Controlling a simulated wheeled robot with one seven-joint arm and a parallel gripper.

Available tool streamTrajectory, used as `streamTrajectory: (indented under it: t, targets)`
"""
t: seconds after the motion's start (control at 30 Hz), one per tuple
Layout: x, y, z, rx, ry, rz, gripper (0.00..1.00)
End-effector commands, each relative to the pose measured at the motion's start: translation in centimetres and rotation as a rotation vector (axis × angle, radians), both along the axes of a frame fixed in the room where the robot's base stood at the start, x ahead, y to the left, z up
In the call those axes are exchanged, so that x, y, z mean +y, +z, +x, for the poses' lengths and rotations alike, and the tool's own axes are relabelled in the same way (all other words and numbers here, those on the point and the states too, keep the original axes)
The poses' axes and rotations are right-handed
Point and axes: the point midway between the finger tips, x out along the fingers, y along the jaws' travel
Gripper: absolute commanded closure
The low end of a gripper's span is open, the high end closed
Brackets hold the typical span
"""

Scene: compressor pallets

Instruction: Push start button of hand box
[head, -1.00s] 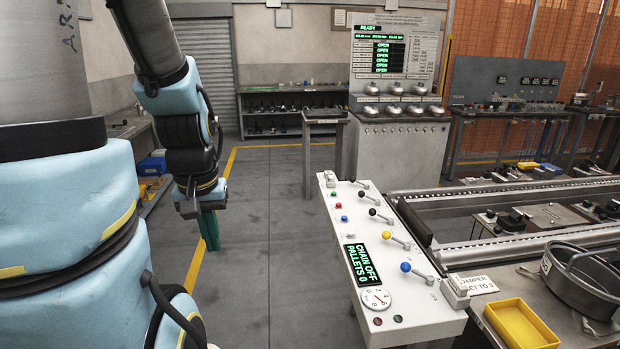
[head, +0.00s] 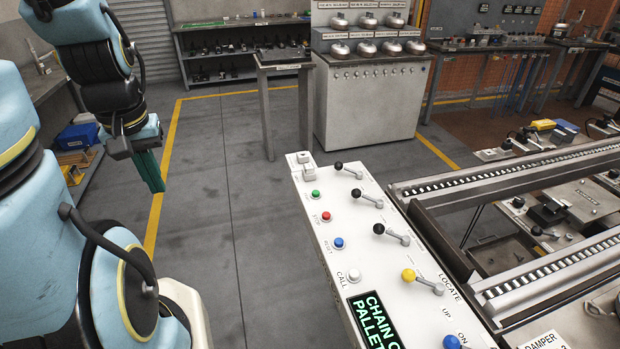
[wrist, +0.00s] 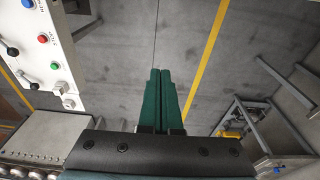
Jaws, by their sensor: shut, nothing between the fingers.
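The hand box (head: 318,238) is a white sloped panel in the middle of the head view; its top end also shows at the upper left of the wrist view (wrist: 70,40). Its green button (head: 316,194) sits nearest the far end, with a red button (head: 326,216), a blue one (head: 338,243) and a white one (head: 354,276) below. The green button also shows in the wrist view (wrist: 55,66). My gripper (head: 157,188), with green fingers, is shut and empty. It points down over the floor, left of the panel and apart from it.
Several levers, among them a yellow-knobbed one (head: 410,275), stand along the panel's right side. A conveyor rail (head: 510,170) lies to its right. A grey cabinet (head: 370,105) and a small table (head: 283,60) stand behind. The floor between gripper and panel is clear.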

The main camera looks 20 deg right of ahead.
Motion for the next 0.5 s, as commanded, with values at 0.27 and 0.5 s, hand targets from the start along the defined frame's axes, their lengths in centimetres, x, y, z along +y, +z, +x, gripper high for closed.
streamTrajectory:
  t: [0.27, 0.5]
  targets:
    - [0.0, 0.01, -0.02, 0.0, 0.0, 0.0, 1.0]
    - [-0.59, -0.25, 0.84, -0.016, -0.005, -0.001, 1.0]
